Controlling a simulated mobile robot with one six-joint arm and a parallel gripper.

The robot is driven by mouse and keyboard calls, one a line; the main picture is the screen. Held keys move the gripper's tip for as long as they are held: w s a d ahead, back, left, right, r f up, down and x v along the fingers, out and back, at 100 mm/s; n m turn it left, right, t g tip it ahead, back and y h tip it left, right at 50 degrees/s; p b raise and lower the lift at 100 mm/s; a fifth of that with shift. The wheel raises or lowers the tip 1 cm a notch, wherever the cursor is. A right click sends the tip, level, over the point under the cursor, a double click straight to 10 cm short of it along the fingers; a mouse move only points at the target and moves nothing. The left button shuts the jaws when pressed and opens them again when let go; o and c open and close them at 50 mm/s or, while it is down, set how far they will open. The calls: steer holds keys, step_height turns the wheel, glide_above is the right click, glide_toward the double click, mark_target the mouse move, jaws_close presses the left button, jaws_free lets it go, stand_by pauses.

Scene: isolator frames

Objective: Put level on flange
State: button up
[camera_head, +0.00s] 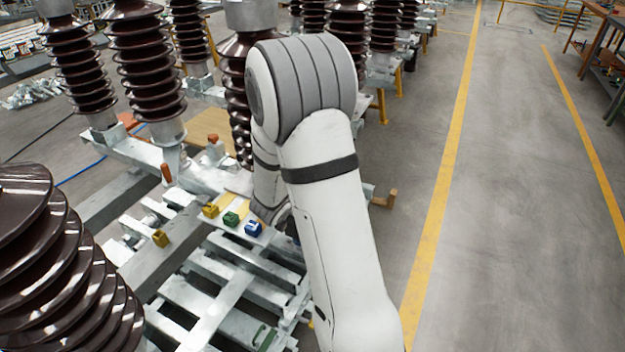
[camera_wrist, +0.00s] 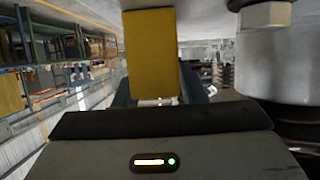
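In the wrist view a yellow block (camera_wrist: 150,52), which looks like the level, stands out between the two dark fingers of my gripper (camera_wrist: 158,95). The fingers sit close on both sides of it, so my gripper looks shut on it. A pale grey flat surface (camera_wrist: 215,18), perhaps a flange, fills the top of the view. The block's far end reaches the edge of this surface; I cannot tell whether they touch. In the head view my arm hides the gripper and the held block.
Brown ribbed insulators (camera_head: 145,60) stand around. In the wrist view a large bolt (camera_wrist: 266,15) and grey cylinder (camera_wrist: 275,65) are close on the right.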

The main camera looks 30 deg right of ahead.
steer(key=shift+o, duration=0.7)
steer(key=shift+a+r, duration=0.15)
steer(key=s+a+r+n+y, duration=0.2)
steer(key=s+a+r+y, duration=0.15)
steer(key=a, duration=0.35)
steer(key=s+a+r+n+t+y, duration=0.1)
steer(key=s+a+r+n+y, duration=0.2)
steer(key=a, duration=0.4)
steer(key=s+a+r+n+y, duration=0.2)
steer(key=a+r+y, duration=0.1)
steer(key=a+y, duration=0.25)
steer(key=s+d+r+n+g, duration=0.1)
steer(key=s+d+g, duration=0.1)
steer(key=s, duration=0.6)
steer(key=s+d+n+g+h, duration=0.1)
steer(key=s+g, duration=0.3)
steer(key=s, duration=0.5)
steer(key=shift+s+d+r+n+g+p, duration=0.3)
steer(key=shift+d+r+n+p, duration=0.1)
steer(key=shift+d+n, duration=0.3)
